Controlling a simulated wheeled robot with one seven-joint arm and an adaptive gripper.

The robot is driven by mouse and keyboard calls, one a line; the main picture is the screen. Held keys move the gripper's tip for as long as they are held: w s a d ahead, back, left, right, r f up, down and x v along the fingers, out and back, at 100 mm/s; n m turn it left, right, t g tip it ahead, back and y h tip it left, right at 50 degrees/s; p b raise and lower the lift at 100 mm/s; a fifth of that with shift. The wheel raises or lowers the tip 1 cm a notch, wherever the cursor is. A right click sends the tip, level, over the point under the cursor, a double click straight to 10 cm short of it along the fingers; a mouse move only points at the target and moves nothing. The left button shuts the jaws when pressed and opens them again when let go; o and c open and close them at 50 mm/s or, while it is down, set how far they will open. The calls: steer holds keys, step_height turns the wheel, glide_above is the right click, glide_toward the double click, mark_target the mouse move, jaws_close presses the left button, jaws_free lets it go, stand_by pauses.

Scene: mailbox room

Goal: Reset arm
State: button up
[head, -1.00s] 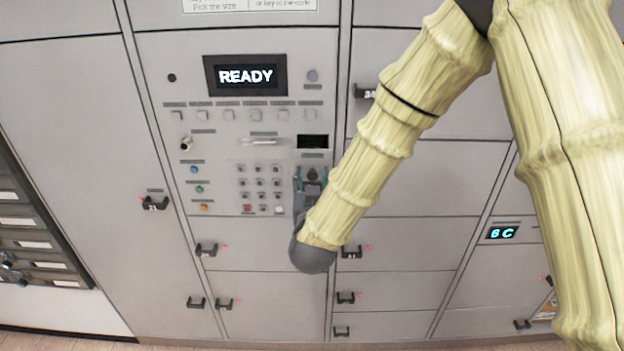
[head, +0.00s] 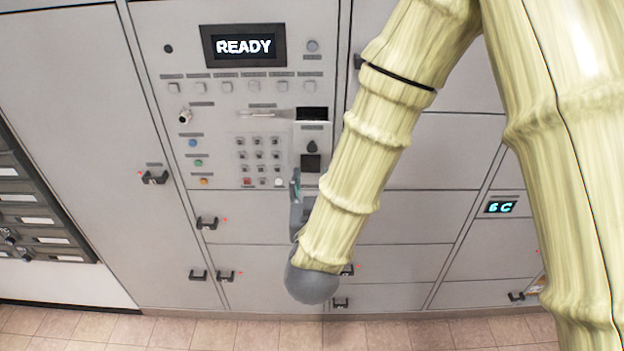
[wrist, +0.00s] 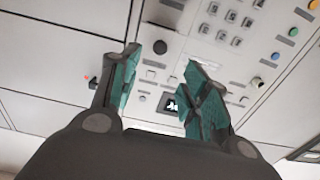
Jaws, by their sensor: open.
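My gripper (wrist: 160,90) is open and empty in the wrist view, its two teal-padded fingers apart with the grey locker panel beyond them. In the head view my gripper (head: 297,190) shows only partly, in front of the panel just below and right of the keypad (head: 259,161); my arm hides some of it. My arm comes down from the upper right and is bent at the wrist. The display (head: 244,46) on the panel reads READY.
Locker doors with black handles (head: 207,222) surround the panel. A small display (head: 501,207) at right reads 6 C. A dark rack of slots (head: 35,215) stands at the far left. Tiled floor (head: 170,330) is clear along the bottom.

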stand_by(0.3)
steer(key=s+d+f+g+b, duration=0.1)
steer(key=s+d+f+g, duration=0.25)
steer(key=f, duration=0.75)
steer(key=s+d+f+g+b, duration=0.25)
steer(key=d+f, duration=0.25)
steer(key=f, duration=0.6)
steer(key=s+d+f+g+b, duration=0.1)
steer(key=s+d+f+g, duration=0.2)
steer(key=f, duration=0.8)
steer(key=s+d+f+g+b, duration=0.1)
steer(key=s+d+f+g, duration=0.3)
steer(key=s+d+f, duration=0.4)
steer(key=s+d+f+m+g+h+b, duration=0.1)
steer(key=s+d+f+g, duration=0.4)
steer(key=s, duration=0.9)
steer(key=d+f+b, duration=0.1)
steer(key=d+f, duration=0.2)
steer(key=f, duration=0.2)
steer(key=shift+s+f, duration=0.25)
steer(key=shift+s, duration=0.05)
steer(key=shift+h, duration=0.3)
steer(key=shift+c, duration=1.1)
steer(key=shift+a, duration=0.1)
